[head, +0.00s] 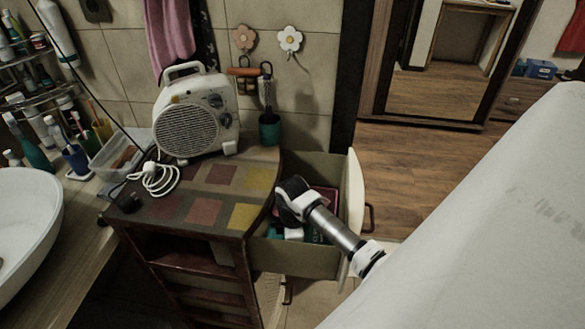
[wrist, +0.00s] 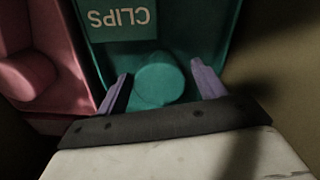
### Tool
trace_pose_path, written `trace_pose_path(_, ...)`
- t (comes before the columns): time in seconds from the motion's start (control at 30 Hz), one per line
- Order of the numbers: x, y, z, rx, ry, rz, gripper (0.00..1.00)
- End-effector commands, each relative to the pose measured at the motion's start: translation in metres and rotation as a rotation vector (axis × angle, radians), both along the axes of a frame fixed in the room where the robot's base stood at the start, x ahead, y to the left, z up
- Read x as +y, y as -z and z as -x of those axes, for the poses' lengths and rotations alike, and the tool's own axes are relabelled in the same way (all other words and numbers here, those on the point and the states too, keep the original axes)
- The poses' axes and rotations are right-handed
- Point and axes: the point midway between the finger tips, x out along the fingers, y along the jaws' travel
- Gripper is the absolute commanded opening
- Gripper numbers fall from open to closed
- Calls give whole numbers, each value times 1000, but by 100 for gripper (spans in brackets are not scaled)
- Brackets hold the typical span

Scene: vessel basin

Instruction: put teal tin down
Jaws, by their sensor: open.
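The teal tin (wrist: 178,42) fills the middle of the wrist view, with a label reading "CLIPS" upside down and a round teal knob at its near end. My gripper (wrist: 160,72) is open, with one purple finger on each side of the knob. Gaps show beside the knob, and I cannot tell whether either finger touches it. In the head view my gripper reaches down into the open drawer (head: 328,167), where a bit of teal (head: 316,233) shows beside it. My arm hides most of the tin there.
A pink object (wrist: 55,70) with a rounded knob lies close to the left of the tin. The drawer walls are near the arm. On the cabinet top (head: 190,211) stand a white heater (head: 190,125) and a dark green holder (head: 270,130); its front is mostly clear.

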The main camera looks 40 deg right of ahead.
Motion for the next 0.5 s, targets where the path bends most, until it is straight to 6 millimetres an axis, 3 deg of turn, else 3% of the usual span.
trace_pose_path(0.17, -1, -12, 0, -1, 0, 2, 69)
trace_pose_path(0.5, -1, -81, 0, -1, -1, 4, 69)
